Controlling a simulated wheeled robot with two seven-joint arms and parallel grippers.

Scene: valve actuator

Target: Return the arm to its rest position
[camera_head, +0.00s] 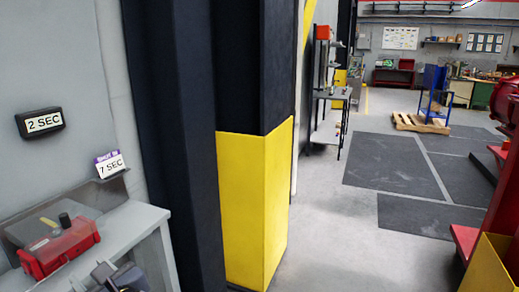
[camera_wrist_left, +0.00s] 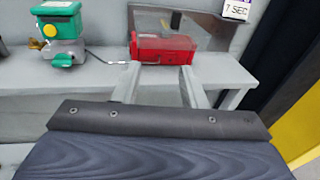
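My left gripper (camera_head: 112,276) shows at the bottom left of the head view, cut off by the lower edge, in front of the grey bench. In the left wrist view, its two pale fingers (camera_wrist_left: 159,68) are spread apart with nothing between them. Beyond the fingertips, a red valve actuator (camera_wrist_left: 163,48) sits on the bench under a clear cover. It also shows in the head view (camera_head: 62,246), with a dark knob on top. Whether the fingertips are clear of the bench edge is hard to judge. My right gripper is in neither view.
A green and white device (camera_wrist_left: 62,34) with a cable stands on the grey bench (camera_head: 140,222). A dark column with a yellow guard (camera_head: 252,205) rises right of the bench. Open floor with dark mats (camera_head: 395,165) lies beyond; red equipment (camera_head: 490,215) is at far right.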

